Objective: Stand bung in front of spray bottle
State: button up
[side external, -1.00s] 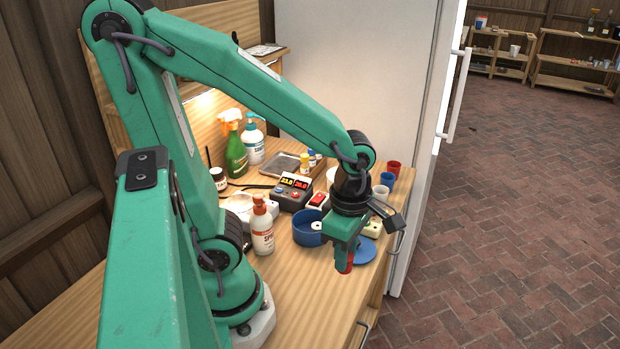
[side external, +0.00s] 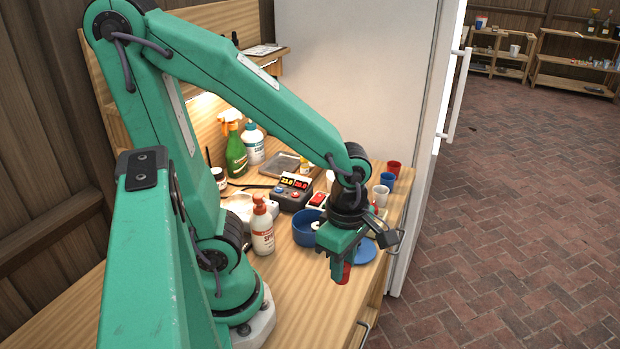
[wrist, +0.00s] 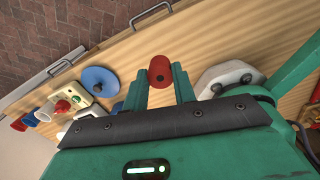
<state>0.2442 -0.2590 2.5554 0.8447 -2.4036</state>
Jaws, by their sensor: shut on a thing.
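The red bung (side external: 346,273) is between the fingers of my gripper (side external: 341,268), which is shut on it over the front part of the bench. In the wrist view the bung (wrist: 160,70) shows its round end with a small dark hole, between the two green fingers (wrist: 160,82). A white bottle with an orange-red top (side external: 262,230), its label starting "SPR", stands upright to the left of my gripper. A green bottle with an orange trigger head (side external: 236,152) stands further back. The gap between bung and bench cannot be judged exactly.
A blue bowl (side external: 304,230) stands behind my gripper, and a blue disc (side external: 364,250) lies to its right. A control box with a red display (side external: 291,192) and several cups (side external: 381,195) stand further back. The bench (side external: 305,300) is bare in front of the white bottle.

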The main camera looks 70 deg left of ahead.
jog(key=w+a+f, duration=0.1)
jog(key=a+f, duration=0.1)
jog(key=a, duration=0.1)
jog(key=w+a+f, duration=0.1)
jog(key=a+f, duration=0.1)
jog(key=a, duration=0.1)
jog(key=w+a+f, duration=0.1)
jog(key=a, duration=0.2)
jog(key=shift+w+f, duration=0.35)
jog(key=shift+f, duration=0.05)
jog(key=shift+f, duration=2)
jog(key=shift+f, duration=0.1)
jog(key=o, duration=0.9)
jog(key=shift+o, duration=0.2)
notch_tip(320, 180, up, 12)
